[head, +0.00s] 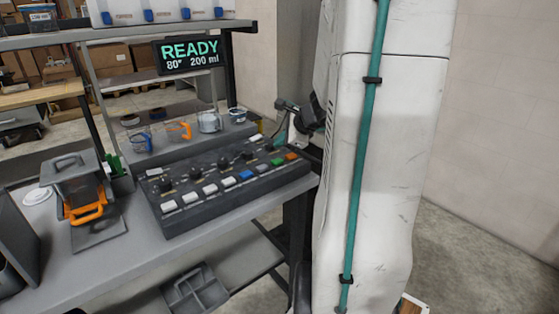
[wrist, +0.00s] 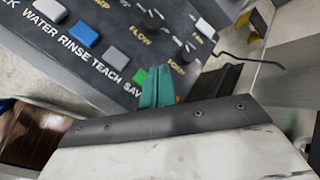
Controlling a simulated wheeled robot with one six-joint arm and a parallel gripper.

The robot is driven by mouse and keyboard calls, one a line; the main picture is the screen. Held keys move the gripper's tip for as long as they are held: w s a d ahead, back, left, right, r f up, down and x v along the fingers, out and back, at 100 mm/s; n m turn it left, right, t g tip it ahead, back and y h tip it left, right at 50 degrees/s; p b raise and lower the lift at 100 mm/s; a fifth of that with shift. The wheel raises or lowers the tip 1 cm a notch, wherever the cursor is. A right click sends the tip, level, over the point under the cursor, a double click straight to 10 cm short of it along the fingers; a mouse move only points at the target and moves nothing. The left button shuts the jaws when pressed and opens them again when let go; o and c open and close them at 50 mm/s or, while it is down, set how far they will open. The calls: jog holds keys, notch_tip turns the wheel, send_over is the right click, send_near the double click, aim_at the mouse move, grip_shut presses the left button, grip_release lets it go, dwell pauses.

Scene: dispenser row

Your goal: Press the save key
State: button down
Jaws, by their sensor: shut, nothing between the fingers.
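The save key is the green key (head: 277,162) in the front row of the dark control panel (head: 200,218). In the wrist view the green key (wrist: 141,75) sits above the partly covered label "SAV", just left of the teal finger. My gripper (wrist: 178,84) is shut and empty, its teal and dark fingers pointing over the panel beside the key. The picture does not settle whether a finger touches the panel. In the head view the fingers cannot be made out clearly behind my white arm.
A grey teach key (wrist: 113,57) and a blue rinse key (wrist: 86,34) lie left of the green one. An orange key (head: 291,156) is at its right. Black knobs (head: 224,161) stand behind. A display (head: 188,54) reads READY. Cups and a jug (head: 210,122) stand behind the panel.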

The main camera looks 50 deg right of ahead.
aim_at(280, 162)
jog(key=shift+f, duration=1.6)
dwell(0.8)
jog(key=shift+w+f, duration=0.1)
jog(key=shift+f, duration=0.35)
jog(key=shift+f, duration=0.45)
dwell(0.5)
jog(key=shift+r, duration=0.9)
jog(key=shift+r, duration=2.55)
